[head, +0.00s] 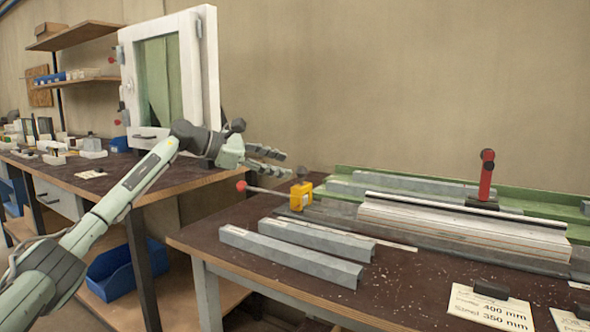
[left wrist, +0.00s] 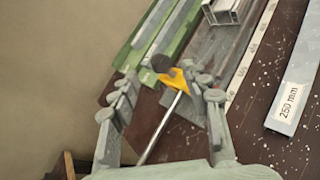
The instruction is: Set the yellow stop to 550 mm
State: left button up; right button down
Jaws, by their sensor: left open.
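The yellow stop (head: 301,196) sits at the left end of the grey rail on the right bench. A rod with a red knob (head: 241,186) reaches left from it. My left gripper (head: 287,164) is open and empty, just above and behind the rod, its fingers pointing right toward the stop. In the left wrist view the yellow stop (left wrist: 174,79) shows between the fingertips, beyond them, with the rod running down between the open fingers. A scale strip (left wrist: 250,60) runs along the rail; its numbers are unreadable. My right gripper is not in view.
A white profile (head: 450,228) lies behind the rail's front, near a red clamp (head: 487,175). A card (head: 490,308) reads 400 mm and 350 mm. A white window frame (head: 205,70) stands left.

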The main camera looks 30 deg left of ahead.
pick_arm(q)
jog(key=v, duration=0.5)
jog(key=shift+s+a, duration=0.1)
dwell(0.4)
